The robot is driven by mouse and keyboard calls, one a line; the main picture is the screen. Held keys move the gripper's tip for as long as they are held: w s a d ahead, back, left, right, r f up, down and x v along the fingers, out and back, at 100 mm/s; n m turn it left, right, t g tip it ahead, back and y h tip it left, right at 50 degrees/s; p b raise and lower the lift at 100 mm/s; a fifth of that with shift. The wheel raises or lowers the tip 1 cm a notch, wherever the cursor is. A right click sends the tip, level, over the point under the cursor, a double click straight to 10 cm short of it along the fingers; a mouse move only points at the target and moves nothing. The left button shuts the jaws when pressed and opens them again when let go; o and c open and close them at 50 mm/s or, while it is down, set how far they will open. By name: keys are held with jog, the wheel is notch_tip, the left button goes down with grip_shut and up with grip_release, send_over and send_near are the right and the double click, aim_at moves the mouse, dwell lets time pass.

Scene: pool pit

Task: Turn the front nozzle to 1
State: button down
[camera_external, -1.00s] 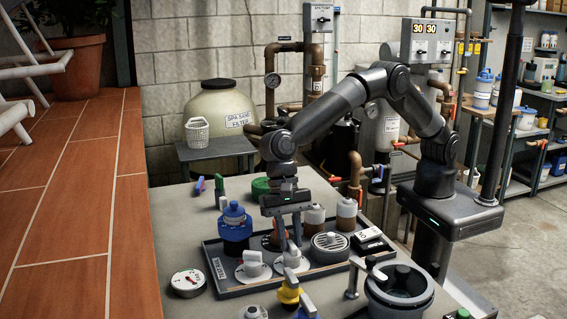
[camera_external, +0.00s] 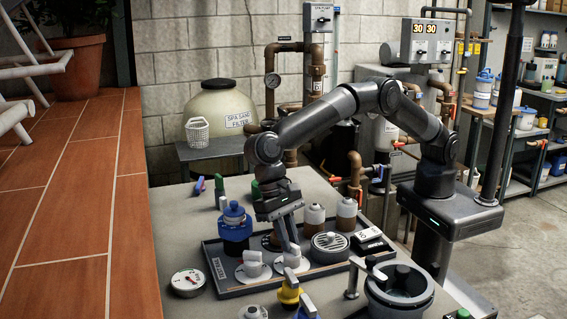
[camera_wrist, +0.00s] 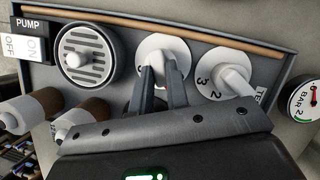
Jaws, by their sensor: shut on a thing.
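Two white dials with white handles sit side by side in a grey tray (camera_external: 233,292). The right-hand dial (camera_external: 302,267) is under my gripper (camera_external: 291,247), whose fingers are shut on its handle. In the wrist view the same dial (camera_wrist: 148,45) shows between and around my gripper (camera_wrist: 163,62); my fingers cover most of its marks, so its setting cannot be read. The other dial (camera_external: 253,268) stands free to the left; in the wrist view this dial (camera_wrist: 206,76) shows the figures 3 and 2. I cannot tell which dial is the front one.
A round grille (camera_external: 330,246) and a pump switch (camera_external: 367,235) sit right of the held dial. A blue valve (camera_external: 235,230) stands behind the free dial. A pressure gauge (camera_external: 188,282) lies left of the tray. Yellow and blue fittings (camera_external: 290,296) stand close in front.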

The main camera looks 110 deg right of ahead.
jog(key=n, duration=0.2)
jog(key=n+g, duration=0.1)
jog(key=shift+w+a+f+n+h, duration=0.1)
jog(key=shift+a+f+n+h, duration=0.1)
jog(key=shift+f+n+h, duration=0.15)
jog(key=shift+a+n+g+h, duration=0.15)
jog(key=shift+n+g+h, duration=0.4)
jog(key=shift+n, duration=1)
jog(key=shift+f, duration=0.1)
jog(key=c, duration=1.4)
grip_release()
jog(key=shift+w+r, duration=0.15)
jog(key=shift+r, duration=0.1)
jog(key=shift+r, duration=0.1)
